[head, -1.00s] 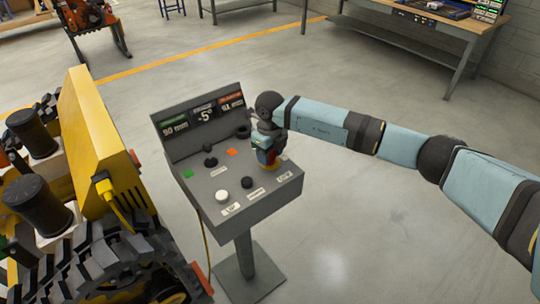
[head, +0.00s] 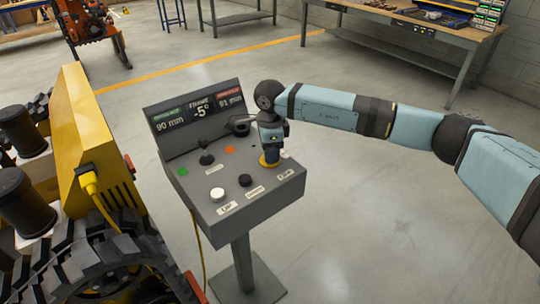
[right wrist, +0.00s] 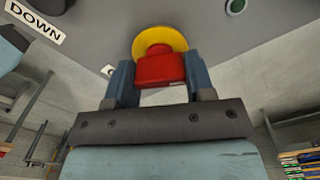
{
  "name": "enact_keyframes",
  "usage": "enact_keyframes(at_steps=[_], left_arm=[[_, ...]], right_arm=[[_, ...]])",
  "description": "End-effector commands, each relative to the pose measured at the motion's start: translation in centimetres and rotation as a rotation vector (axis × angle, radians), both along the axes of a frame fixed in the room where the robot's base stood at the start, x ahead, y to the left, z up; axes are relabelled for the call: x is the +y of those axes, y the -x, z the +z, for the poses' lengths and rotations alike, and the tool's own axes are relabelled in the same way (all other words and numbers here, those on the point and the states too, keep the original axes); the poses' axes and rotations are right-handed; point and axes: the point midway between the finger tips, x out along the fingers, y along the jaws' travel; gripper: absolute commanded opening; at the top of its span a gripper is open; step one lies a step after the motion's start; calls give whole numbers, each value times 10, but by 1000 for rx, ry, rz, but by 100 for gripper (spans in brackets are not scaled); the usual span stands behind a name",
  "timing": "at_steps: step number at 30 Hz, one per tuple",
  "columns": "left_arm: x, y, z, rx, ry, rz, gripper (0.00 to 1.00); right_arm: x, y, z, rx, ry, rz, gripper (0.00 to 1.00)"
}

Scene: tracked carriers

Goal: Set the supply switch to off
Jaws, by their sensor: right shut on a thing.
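The supply switch is a red knob on a round yellow plate (head: 269,163) at the right front of the grey control console (head: 228,200). My right gripper (head: 270,153) comes down on it from above and hides most of the knob in the head view. In the right wrist view, the red knob (right wrist: 160,69) sits between the two fingers (right wrist: 158,85), with the yellow plate (right wrist: 160,38) behind it. The right gripper is shut on the knob. The switch's position markings are hidden or too small to read. My left gripper is not in view.
A white button (head: 217,194), a black button (head: 245,180) and a black joystick (head: 206,158) stand on the console. The console's display (head: 199,111) is lit. A yellow tracked machine (head: 87,140) stands close at left. The floor at right is clear.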

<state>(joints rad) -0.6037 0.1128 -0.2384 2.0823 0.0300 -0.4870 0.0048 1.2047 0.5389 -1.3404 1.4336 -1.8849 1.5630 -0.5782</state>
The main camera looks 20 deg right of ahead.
Motion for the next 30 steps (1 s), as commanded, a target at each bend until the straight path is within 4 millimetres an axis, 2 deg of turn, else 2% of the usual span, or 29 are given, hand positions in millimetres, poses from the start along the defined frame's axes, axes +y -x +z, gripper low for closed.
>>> enact_keyframes(at_steps=[3, 15, 30], left_arm=[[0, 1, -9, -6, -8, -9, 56], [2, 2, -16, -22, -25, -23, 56], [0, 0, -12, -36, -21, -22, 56]], right_arm=[[0, -1, -2, -3, -1, 106, 25], [0, -1, -1, -2, 0, 383, 25], [0, 0, 1, -1, 0, 483, 25]])
